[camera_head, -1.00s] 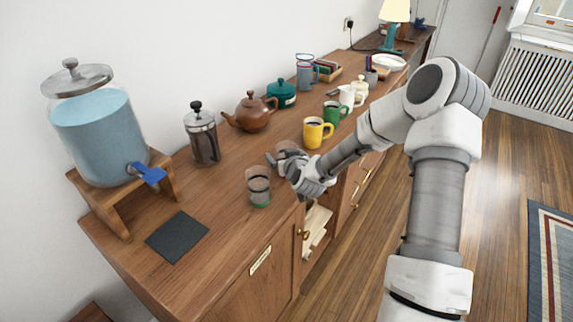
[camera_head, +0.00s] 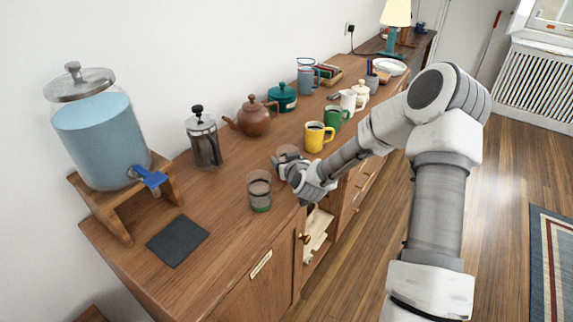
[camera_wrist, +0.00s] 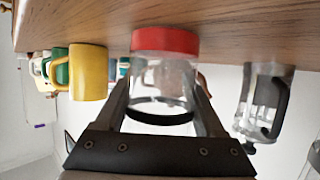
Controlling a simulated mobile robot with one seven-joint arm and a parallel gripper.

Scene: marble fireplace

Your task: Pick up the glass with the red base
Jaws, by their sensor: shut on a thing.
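The glass with the red base (camera_wrist: 165,42) is clear and shows upside down in the wrist view, its red base toward the wooden top. My gripper (camera_wrist: 165,105) has one finger on each side of its clear wall and is shut on it. In the head view my gripper (camera_head: 283,166) is at the front part of the cabinet top, with the clear glass (camera_head: 287,152) partly hidden behind it. I cannot tell whether the base touches the wood. A second glass with a green base (camera_head: 260,193) stands upright just left of my gripper.
A yellow mug (camera_head: 318,137) and green mug (camera_head: 336,117) stand beyond my gripper. A brown teapot (camera_head: 253,117), French press (camera_head: 204,140) and water dispenser (camera_head: 100,135) line the wall side. A dark mat (camera_head: 178,240) lies at the near left; bare wood surrounds it.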

